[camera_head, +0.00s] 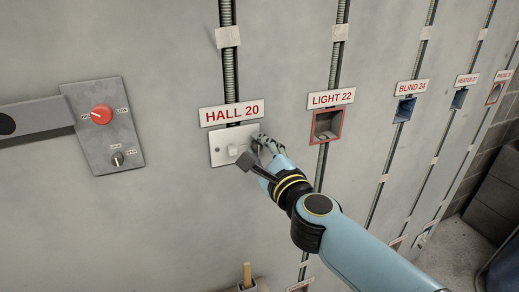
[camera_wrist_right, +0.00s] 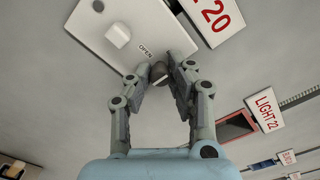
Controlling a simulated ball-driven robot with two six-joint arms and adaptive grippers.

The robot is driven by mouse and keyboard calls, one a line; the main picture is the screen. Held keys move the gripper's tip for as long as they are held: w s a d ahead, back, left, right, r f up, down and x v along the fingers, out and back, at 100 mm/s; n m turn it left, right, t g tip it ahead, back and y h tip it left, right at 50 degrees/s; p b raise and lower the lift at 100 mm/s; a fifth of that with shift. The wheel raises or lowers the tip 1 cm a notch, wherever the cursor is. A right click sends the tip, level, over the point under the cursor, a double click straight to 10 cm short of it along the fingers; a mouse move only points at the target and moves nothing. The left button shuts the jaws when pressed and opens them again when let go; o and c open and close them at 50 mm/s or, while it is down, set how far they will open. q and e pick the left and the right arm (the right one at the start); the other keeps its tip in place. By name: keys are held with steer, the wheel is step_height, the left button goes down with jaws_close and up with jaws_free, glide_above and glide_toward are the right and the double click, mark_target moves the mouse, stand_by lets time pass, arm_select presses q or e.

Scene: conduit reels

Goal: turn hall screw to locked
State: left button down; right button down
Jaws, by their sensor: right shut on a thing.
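The HALL 20 cover plate (camera_head: 217,150) is a white plate on the grey wall, under its red-lettered HALL 20 label (camera_head: 232,113). It carries a white square switch (camera_head: 234,150). My right gripper (camera_head: 262,146) is at the plate's right edge. In the right wrist view, its two fingers (camera_wrist_right: 160,78) close around a small dark round hall screw (camera_wrist_right: 158,70) at the plate's edge. The word OPEN is readable beside the screw. The fingers hide part of the screw, and its slot direction cannot be made out. My left gripper is not in view.
A grey panel (camera_head: 98,140) with a red knob (camera_head: 101,115) and a smaller grey knob (camera_head: 117,158) is at left. The red-framed LIGHT 22 box (camera_head: 327,127) is open to the right. Vertical conduits run along the wall. A wooden stick (camera_head: 247,275) shows at the bottom.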

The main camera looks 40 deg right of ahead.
steer(key=c, duration=1.2)
jaws_free()
steer(key=v, duration=1.2)
steer(key=shift+s, duration=0.1)
steer(key=shift+f, duration=0.1)
